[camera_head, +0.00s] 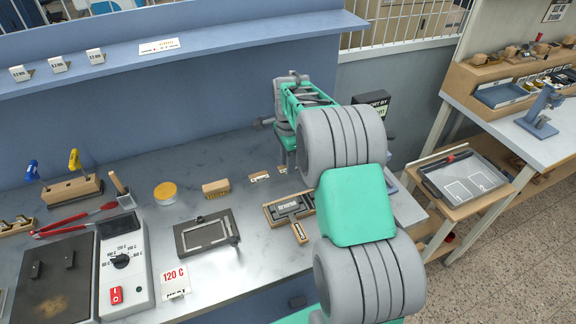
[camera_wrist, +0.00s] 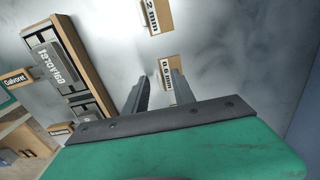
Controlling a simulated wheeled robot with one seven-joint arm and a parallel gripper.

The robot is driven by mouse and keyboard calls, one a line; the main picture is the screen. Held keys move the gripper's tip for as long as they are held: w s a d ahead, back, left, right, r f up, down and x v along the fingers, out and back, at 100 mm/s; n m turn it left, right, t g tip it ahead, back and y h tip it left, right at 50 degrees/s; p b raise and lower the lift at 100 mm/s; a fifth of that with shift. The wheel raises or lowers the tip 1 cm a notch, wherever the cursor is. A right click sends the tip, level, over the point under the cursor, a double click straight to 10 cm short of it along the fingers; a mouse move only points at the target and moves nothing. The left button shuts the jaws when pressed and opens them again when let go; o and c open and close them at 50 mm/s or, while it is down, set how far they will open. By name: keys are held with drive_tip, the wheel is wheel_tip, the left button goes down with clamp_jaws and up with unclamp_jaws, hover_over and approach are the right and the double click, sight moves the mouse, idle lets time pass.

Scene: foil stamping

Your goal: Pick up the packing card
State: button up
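Two small tan cards with white labels lie on the grey bench. One reads "0.6 mm" in the wrist view (camera_wrist: 166,68); the other, seen as a card ending in "2 mm" (camera_wrist: 157,15), lies farther up that view. In the head view one labelled card (camera_head: 260,177) lies just left of my gripper (camera_head: 290,164). My gripper points down at the bench, fingers apart. In the wrist view its fingers (camera_wrist: 160,85) stand apart with nothing clearly held; the "0.6 mm" card is near the right fingertip and partly hidden by it. Contact cannot be told.
A wooden holder with metal type (camera_head: 289,208) lies close to my gripper. A framed plate (camera_head: 207,234), a tan block (camera_head: 216,188) and a yellow round tin (camera_head: 165,193) are farther left. A hot plate (camera_head: 55,282) is at the left front. A wall stands behind.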

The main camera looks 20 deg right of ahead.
drive_tip(key=shift+f, duration=0.65)
clamp_jaws()
